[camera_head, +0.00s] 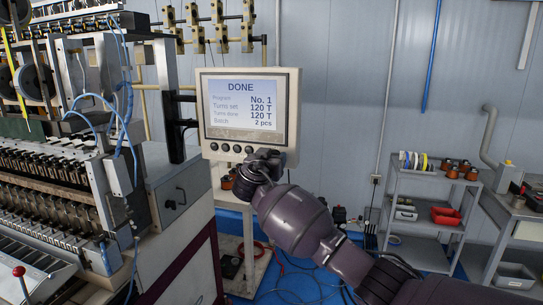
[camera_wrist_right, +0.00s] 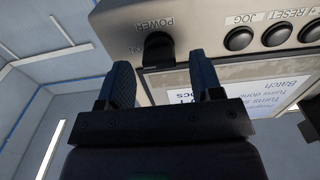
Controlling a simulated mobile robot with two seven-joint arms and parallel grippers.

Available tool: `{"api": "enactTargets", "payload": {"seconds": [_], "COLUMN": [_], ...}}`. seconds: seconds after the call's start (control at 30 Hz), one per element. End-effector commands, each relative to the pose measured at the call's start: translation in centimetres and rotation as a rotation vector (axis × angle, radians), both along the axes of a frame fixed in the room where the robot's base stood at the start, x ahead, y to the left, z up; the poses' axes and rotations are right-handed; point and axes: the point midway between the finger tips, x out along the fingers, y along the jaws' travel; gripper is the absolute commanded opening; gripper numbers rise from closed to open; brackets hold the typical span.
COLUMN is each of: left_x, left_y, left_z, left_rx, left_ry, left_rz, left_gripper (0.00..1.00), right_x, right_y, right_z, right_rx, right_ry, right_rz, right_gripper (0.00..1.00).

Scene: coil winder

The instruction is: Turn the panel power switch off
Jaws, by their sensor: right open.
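The control panel (camera_head: 291,115) is a beige box whose lit screen (camera_head: 241,104) reads DONE. My right gripper (camera_head: 263,160) is at its lower right corner, hiding the power switch in the head view. In the right wrist view, upside down, the black power switch (camera_wrist_right: 157,47) sits beside the POWER label, with ON printed near it. My open right gripper (camera_wrist_right: 160,68) has one finger on each side of the switch, with gaps visible. Whether the fingers touch it cannot be told. My left gripper is not in view.
Round black buttons (camera_wrist_right: 239,39) labelled JOG and RESET line the panel's lower edge. The coil winder (camera_head: 180,195) stands left of the panel. A grey shelf cart (camera_head: 393,205) with a red bin (camera_head: 446,216) stands at the right. Cables (camera_head: 300,285) lie on the blue floor.

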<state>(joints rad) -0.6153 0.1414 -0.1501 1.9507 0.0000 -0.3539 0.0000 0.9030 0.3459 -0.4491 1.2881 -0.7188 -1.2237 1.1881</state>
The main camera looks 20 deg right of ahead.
Motion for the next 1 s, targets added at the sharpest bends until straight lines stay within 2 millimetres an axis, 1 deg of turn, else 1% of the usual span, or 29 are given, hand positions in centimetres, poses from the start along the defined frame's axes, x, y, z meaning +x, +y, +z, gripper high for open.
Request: {"api": "enactTargets", "payload": {"seconds": [0.13,0.4,0.43,0.73,0.77,1.0], "left_x": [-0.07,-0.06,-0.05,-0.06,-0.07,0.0], "left_y": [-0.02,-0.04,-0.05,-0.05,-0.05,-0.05], "left_z": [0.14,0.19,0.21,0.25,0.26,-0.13], "left_rx": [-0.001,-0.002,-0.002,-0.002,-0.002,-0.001], "left_ry": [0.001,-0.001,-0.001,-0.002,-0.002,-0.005], "left_rz": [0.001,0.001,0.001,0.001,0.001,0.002], "left_gripper": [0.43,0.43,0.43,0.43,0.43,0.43], "right_x": [0.51,0.58,0.58,0.57,0.57,0.56], "right_y": [-0.31,-0.37,-0.37,-0.36,-0.36,-0.35], "right_z": [0.06,0.0,0.0,0.0,0.0,-0.11], "right_rx": [0.001,0.001,0.001,0.001,0.001,-0.014], "right_ry": [-0.001,-0.001,-0.001,-0.001,-0.001,0.01], "right_rz": [0.001,0.001,0.001,0.001,0.001,0.001], "right_gripper": [0.6,0.6,0.58,0.12,0.1,0.1]}}
